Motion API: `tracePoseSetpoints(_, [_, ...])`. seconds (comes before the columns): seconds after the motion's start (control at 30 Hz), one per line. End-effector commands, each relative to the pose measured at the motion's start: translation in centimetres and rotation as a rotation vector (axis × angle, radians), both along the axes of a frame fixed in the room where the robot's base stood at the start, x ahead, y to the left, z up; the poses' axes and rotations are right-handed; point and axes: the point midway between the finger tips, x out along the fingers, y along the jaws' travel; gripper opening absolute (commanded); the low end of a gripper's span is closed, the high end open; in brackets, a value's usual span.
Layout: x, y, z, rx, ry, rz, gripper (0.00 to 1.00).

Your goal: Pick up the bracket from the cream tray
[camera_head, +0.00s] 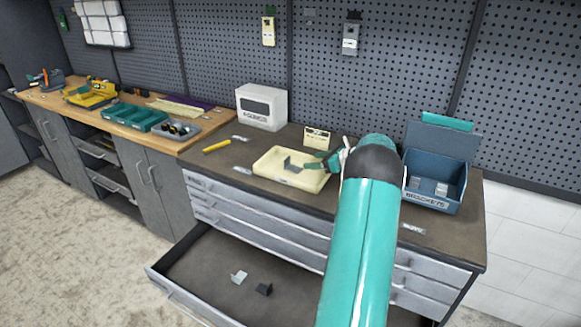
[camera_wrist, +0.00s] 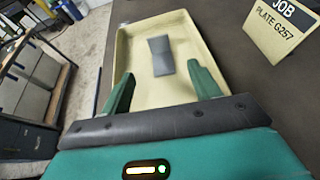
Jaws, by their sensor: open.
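The cream tray (camera_head: 262,165) sits on the dark bench top, and its rim also shows in the wrist view (camera_wrist: 122,50). A grey bracket (camera_head: 291,166) lies in the tray, towards its middle. In the wrist view the bracket (camera_wrist: 161,56) is ahead of my gripper (camera_wrist: 160,85), roughly between the lines of its two green fingers. The fingers are apart with nothing between them, and the bracket is beyond their tips. In the head view my gripper (camera_head: 322,160) is over the tray's right side, partly hidden by my arm.
A job card (camera_head: 316,137) stands behind the tray. A blue brackets bin (camera_head: 432,205) stands at the right, and a white box (camera_head: 262,107) at the back. A yellow marker (camera_head: 217,146) lies left. The open drawer (camera_head: 210,262) below holds two small brackets.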

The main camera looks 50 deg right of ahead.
Motion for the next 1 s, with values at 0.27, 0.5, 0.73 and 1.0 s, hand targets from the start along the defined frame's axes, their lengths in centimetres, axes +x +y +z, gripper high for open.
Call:
tracePoseSetpoints(0.27, [5.3, 1.4, -2.1, -0.001, 0.002, 0.007, 0.62])
tracePoseSetpoints(0.5, [7.2, 1.8, -2.9, -0.002, 0.002, 0.006, 0.62])
tracePoseSetpoints(0.73, [10.2, 2.5, -4.1, -0.002, 0.002, 0.008, 0.62])
tracePoseSetpoints(1.0, [11.6, 2.7, -4.6, -0.003, 0.001, 0.006, 0.62])
